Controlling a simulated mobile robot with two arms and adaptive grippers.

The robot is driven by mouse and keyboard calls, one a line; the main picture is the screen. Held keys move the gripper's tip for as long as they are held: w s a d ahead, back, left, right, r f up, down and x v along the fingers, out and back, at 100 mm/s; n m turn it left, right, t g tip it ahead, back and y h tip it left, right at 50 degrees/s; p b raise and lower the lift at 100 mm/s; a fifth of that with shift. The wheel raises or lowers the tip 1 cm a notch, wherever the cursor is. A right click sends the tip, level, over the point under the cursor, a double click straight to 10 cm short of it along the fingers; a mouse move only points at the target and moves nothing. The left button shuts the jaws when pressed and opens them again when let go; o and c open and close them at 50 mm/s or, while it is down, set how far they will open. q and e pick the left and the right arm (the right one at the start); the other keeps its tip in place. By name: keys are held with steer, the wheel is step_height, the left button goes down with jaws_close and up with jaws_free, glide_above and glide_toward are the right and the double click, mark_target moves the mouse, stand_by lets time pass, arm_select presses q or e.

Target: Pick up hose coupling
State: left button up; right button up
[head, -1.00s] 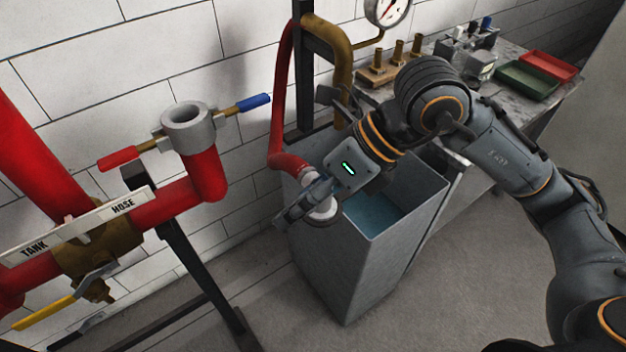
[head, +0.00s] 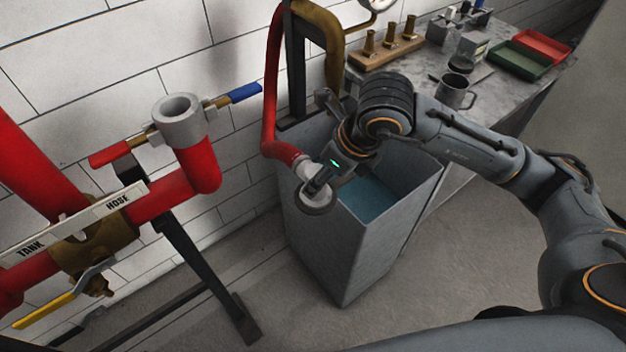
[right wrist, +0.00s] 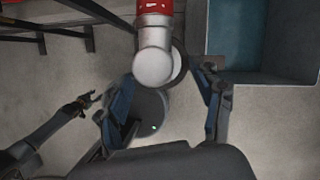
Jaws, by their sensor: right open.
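The hose coupling (head: 317,196) is a pale metal elbow with a round dark-rimmed end, on the end of a red hose (head: 272,90). It hangs at the left rim of a grey bin. In the right wrist view the coupling (right wrist: 155,62) lies between the fingertips of my open right gripper (right wrist: 165,78), with a gap visible on the left side. In the head view my right gripper (head: 322,180) is at the coupling and partly covers it. My left gripper (right wrist: 88,103) shows small in the right wrist view, away from the coupling; its opening is unclear.
The grey bin (head: 345,255) holds blue water. At left stand red pipes with a grey upright fitting (head: 178,118), a blue handle and a red handle. A bench (head: 425,75) behind carries brass nozzles, a mug and trays. The floor in front is clear.

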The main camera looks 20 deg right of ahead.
steer(key=x, duration=0.3)
steer(key=p+x, duration=0.1)
steer(key=shift+w+a+f, duration=0.1)
steer(key=shift+w+a, duration=0.05)
steer(key=shift+a, duration=0.15)
steer(key=shift+c, duration=0.4)
jaws_close()
